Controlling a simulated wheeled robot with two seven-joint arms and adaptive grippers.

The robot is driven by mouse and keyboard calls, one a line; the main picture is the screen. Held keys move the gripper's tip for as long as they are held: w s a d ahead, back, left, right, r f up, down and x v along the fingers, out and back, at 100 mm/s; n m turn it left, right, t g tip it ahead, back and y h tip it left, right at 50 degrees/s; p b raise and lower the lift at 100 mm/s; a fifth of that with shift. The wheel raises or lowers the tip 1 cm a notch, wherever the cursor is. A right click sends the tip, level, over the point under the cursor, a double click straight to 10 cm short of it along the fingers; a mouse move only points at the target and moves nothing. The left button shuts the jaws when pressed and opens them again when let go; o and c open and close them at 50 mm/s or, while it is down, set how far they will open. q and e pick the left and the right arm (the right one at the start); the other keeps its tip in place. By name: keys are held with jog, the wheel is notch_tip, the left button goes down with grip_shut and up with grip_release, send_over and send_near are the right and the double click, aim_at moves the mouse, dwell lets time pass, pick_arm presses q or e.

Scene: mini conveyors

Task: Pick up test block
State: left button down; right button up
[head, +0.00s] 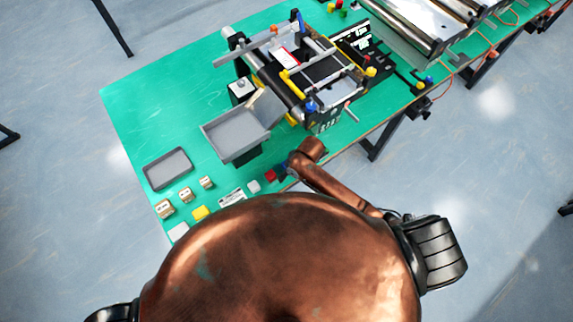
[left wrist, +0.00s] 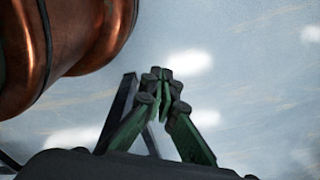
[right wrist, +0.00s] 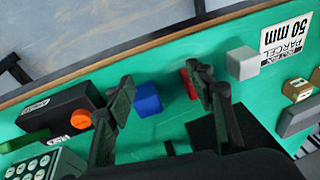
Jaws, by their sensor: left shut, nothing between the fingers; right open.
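Several small blocks lie on the green table; I cannot tell which one is the test block. In the right wrist view, a blue block (right wrist: 148,99) appears between the fingers of my right gripper (right wrist: 162,80), which is open and empty. A red block (right wrist: 187,84) is partly hidden behind one finger. A white block (right wrist: 242,63) lies beyond that finger. The head view also shows the red block (head: 270,175) and white block (head: 254,187) near the table's front edge.
A grey tray on a stand (head: 235,152) and a flat grey tray (head: 168,180) are on the table (head: 135,105). Wooden blocks (head: 186,195), a yellow block (head: 200,213) and a parcel label (head: 231,197) lie nearby. A mini conveyor (head: 325,68) stands behind. A dark box with an orange button (right wrist: 80,119) is close to my right gripper.

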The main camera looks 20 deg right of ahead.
jog(key=w+r, duration=0.1)
jog(key=w+a+r+h, duration=0.1)
jog(key=w, duration=0.1)
jog(key=shift+a+n+g, duration=0.1)
jog(key=shift+n+g, duration=0.2)
jog(key=shift+g, duration=0.1)
jog(key=w+r, duration=0.1)
jog(key=w+d+r+h+p, duration=0.1)
jog(key=shift+w+d+g, duration=0.1)
jog(key=shift+w+g, duration=0.3)
jog(key=shift+w+d+h, duration=0.1)
jog(key=shift+d+h, duration=0.05)
jog(key=shift+h, duration=0.15)
notch_tip(320, 180, down, 2)
jog(key=shift+f, duration=0.1)
jog(key=shift+w+d+f+p, duration=0.15)
jog(key=shift+f+p, duration=0.25)
jog(key=shift+f, duration=2.3)
pick_arm(q)
jog(key=shift+w+r, duration=0.2)
jog(key=shift+r, duration=0.3)
jog(key=shift+w+r, duration=0.2)
jog(key=shift+r, duration=0.3)
pick_arm(e)
jog(key=shift+c, duration=0.6)
jog(key=c, duration=1.1)
